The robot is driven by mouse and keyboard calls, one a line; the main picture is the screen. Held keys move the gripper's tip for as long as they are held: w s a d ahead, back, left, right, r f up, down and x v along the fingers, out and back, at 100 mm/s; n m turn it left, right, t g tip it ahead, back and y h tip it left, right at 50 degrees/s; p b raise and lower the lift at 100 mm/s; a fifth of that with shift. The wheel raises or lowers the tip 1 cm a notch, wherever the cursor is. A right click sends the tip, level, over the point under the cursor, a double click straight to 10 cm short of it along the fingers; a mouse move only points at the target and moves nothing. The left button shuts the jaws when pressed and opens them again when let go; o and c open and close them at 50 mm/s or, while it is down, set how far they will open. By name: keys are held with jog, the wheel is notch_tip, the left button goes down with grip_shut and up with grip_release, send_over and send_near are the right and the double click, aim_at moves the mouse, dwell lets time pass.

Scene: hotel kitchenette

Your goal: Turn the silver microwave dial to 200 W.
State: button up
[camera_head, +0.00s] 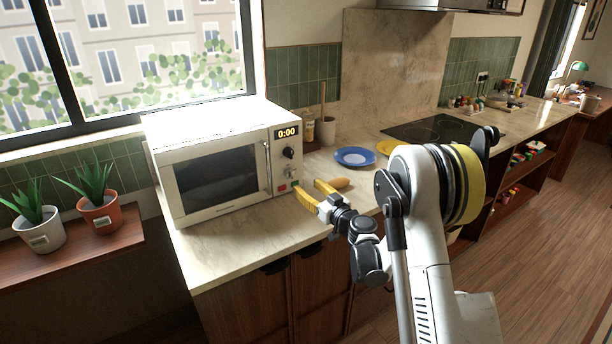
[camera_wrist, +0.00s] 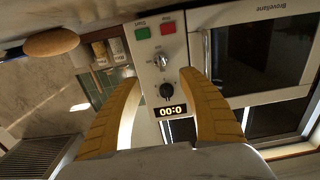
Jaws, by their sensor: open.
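The white microwave (camera_head: 218,168) stands on the counter, its door closed and its display (camera_head: 287,132) reading 0:00. In the wrist view the panel is upside down. The silver dial (camera_wrist: 161,62) sits between a black dial (camera_wrist: 167,92) and the green (camera_wrist: 142,31) and red (camera_wrist: 168,28) buttons. The silver dial's exact setting is too small to read. My gripper (camera_head: 307,185) is open and empty in front of the panel's lower part. In the wrist view its yellow fingers (camera_wrist: 160,79) appear either side of the dials, with no visible contact.
A brown oval object (camera_head: 339,183) lies on the counter just right of my gripper. Counter in front of the microwave (camera_head: 235,240) is clear. Potted plants stand left.

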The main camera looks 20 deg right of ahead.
aim_at(292, 175)
jog(key=b+x, duration=0.2)
jog(key=x, duration=0.8)
jog(key=shift+w+a, duration=0.25)
jog(key=shift+w, duration=0.1)
jog(key=shift+c, duration=0.5)
grip_shut()
